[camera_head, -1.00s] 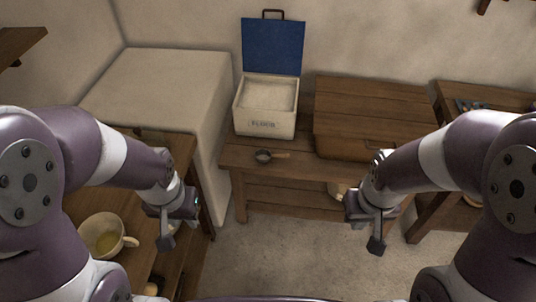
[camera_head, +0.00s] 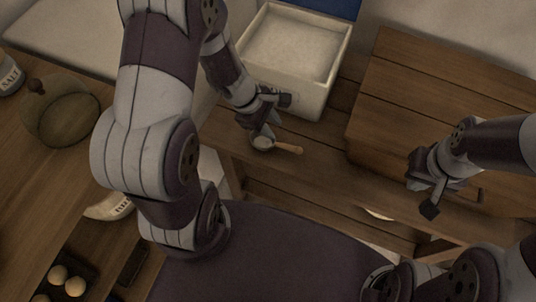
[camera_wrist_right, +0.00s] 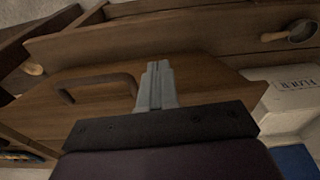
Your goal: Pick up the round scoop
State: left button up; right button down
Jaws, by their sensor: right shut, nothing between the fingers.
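The round scoop (camera_head: 263,143), with a dark round bowl and a short wooden handle, lies on the low wooden bench (camera_head: 312,166) in front of the flour box. It also shows at the top right of the right wrist view (camera_wrist_right: 302,31). My left gripper (camera_head: 264,132) is right at the scoop's bowl, its fingers partly covering it from above. Whether they touch the scoop or how far they are apart is unclear. My right gripper (camera_head: 430,208) is shut and empty, in front of the wooden chest; its closed fingers show in the right wrist view (camera_wrist_right: 156,87).
The open flour box (camera_head: 297,50) with its blue lid stands just behind the scoop. A wooden chest (camera_head: 440,110) fills the bench's right part.

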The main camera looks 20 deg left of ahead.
aim_at(289, 146)
pick_arm(q)
jog(key=shift+n, duration=0.3)
jog(key=b+x, duration=0.2)
jog(key=x, duration=0.5)
jog(key=shift+a+f+b, duration=0.1)
jog(key=shift+f+b, duration=0.2)
jog(key=b+x, duration=0.1)
jog(key=x, duration=0.2)
jog(key=b+x, duration=0.1)
jog(key=x, duration=0.1)
jog(key=shift+d+f, duration=0.2)
jog(key=shift+d, duration=0.3)
jog(key=shift+c, duration=0.8)
grip_shut()
